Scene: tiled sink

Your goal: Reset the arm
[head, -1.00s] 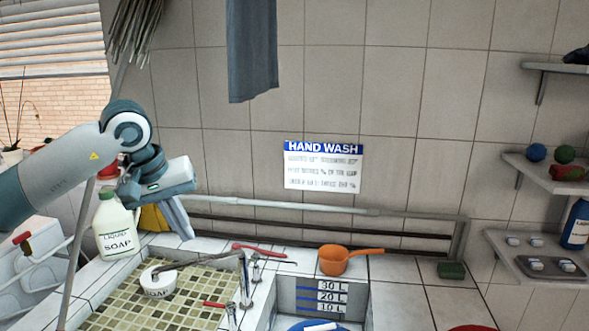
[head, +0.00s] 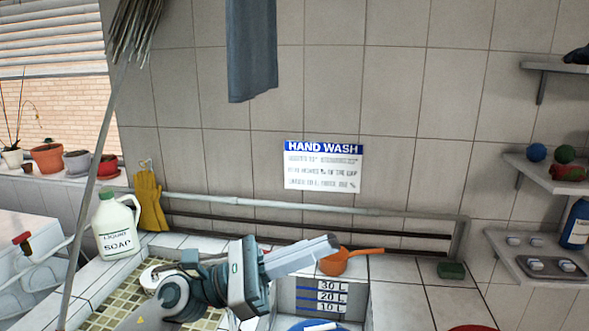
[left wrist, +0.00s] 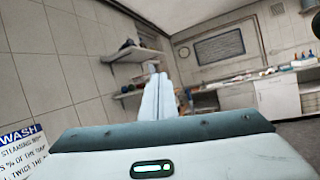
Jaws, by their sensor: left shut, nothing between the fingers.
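My left gripper (head: 318,249) is in front of the sink in the head view, low in the middle, pointing right. Its fingers are together with nothing between them. In the left wrist view the shut fingers (left wrist: 156,97) point out into the room, toward the shelves. In the head view the fingertips overlap the orange dipper (head: 345,260) in the picture; I cannot tell whether they touch. My arm hides much of the green tiled basin (head: 105,311) and most of the soap bowl (head: 150,278). My right gripper is not in view.
A liquid soap jug (head: 116,235) stands at the left rim, with yellow gloves (head: 150,203) hanging behind it. A grey pipe (head: 270,204) runs along the wall. A green sponge (head: 451,270) lies on the right counter. Wall shelves (head: 545,172) are at the right. A pole crosses the left side.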

